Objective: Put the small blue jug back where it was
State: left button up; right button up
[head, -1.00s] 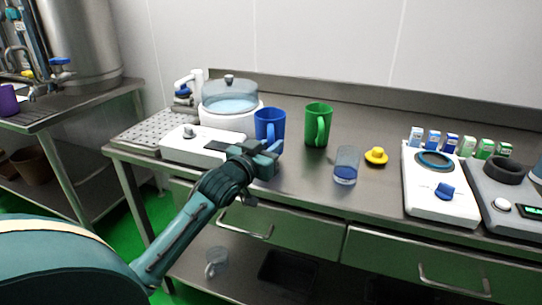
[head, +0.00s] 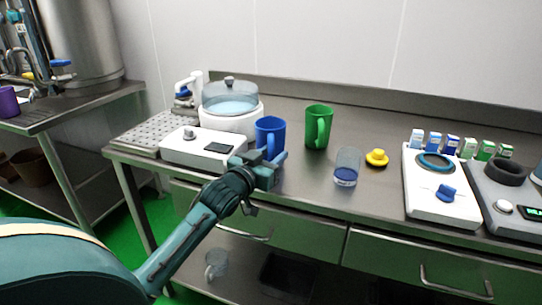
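The small blue jug (head: 270,132) stands upright on the steel counter (head: 310,185), just right of the white machine with the clear lidded bowl. My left gripper (head: 272,160) is at the counter's front edge, right in front of the jug, and overlaps its lower part in the head view. Its fingers point toward the jug and appear spread apart. Whether they touch the jug is hard to tell. My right gripper is not in the head view.
A green jug (head: 318,127), a glass with blue liquid (head: 346,168) and a yellow lid-like piece (head: 377,158) stand to the right. A white device (head: 440,190) and small cartons (head: 452,143) are further right. The white machine (head: 205,146) is left.

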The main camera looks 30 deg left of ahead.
pick_arm(q)
jog(key=shift+r, duration=0.1)
jog(key=s, duration=1.2)
jog(key=s+d+f+m+g+h, duration=0.1)
jog(key=s+d+f, duration=0.3)
jog(key=d, duration=0.3)
jog(key=s+d+f+g+h, duration=0.2)
jog(key=s+d+f, duration=0.3)
jog(key=d+f, duration=0.2)
jog(key=s+d+f+m+g+h, duration=0.1)
jog(key=s+d+f+h, duration=0.1)
jog(key=s+d+f, duration=0.3)
jog(key=d, duration=0.3)
jog(key=shift+s+d+f+m+g, duration=0.15)
jog(key=shift+d+f+m+g, duration=0.15)
jog(key=shift+d+g, duration=0.1)
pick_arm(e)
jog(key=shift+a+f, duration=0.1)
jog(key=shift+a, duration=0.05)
pick_arm(q)
jog(key=shift+p, duration=0.35)
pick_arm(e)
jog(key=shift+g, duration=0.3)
